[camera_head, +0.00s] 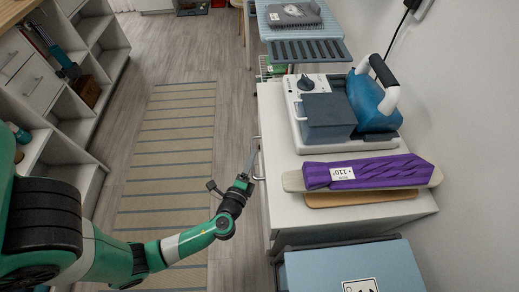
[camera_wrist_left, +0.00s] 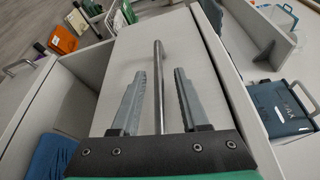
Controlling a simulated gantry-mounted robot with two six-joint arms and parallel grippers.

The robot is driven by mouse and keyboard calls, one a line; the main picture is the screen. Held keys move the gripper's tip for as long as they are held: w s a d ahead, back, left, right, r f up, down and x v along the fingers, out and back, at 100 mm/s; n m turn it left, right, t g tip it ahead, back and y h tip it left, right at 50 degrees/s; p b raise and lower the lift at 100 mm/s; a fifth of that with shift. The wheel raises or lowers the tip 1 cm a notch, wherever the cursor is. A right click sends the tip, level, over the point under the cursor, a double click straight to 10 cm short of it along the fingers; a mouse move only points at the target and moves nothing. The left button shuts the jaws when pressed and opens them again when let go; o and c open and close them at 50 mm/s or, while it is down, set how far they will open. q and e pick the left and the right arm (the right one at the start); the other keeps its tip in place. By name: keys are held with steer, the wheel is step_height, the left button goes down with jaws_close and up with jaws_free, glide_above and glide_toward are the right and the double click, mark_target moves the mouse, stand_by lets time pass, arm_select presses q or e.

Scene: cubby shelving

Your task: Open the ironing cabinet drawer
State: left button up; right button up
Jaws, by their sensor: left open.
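The ironing cabinet (camera_head: 285,215) is a white unit against the right wall, with its front facing the striped rug. A metal bar handle (camera_head: 257,158) sits on its front near the top. My left gripper (camera_head: 249,166) is at this handle, with its arm coming in from the left. In the left wrist view the handle (camera_wrist_left: 158,85) runs between my two spread fingers (camera_wrist_left: 160,75), with a visible gap on each side. The white drawer front (camera_wrist_left: 125,65) lies behind it. My right gripper is out of view.
On the cabinet top stand a steam iron (camera_head: 372,100) on its base and a purple sleeve board (camera_head: 365,173). A light blue box (camera_head: 350,268) is at the near end. An ironing board (camera_head: 300,30) is beyond. The rug (camera_head: 172,130) is clear; open shelving (camera_head: 65,110) lines the left.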

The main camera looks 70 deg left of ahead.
arm_select(q)
steer(key=shift+w+a+f, duration=0.15)
steer(key=shift+w+a, duration=0.3)
steer(key=shift+w, duration=0.1)
steer(key=shift+s, duration=0.1)
steer(key=shift+d, duration=0.1)
steer(key=shift+c, duration=1.2)
jaws_close()
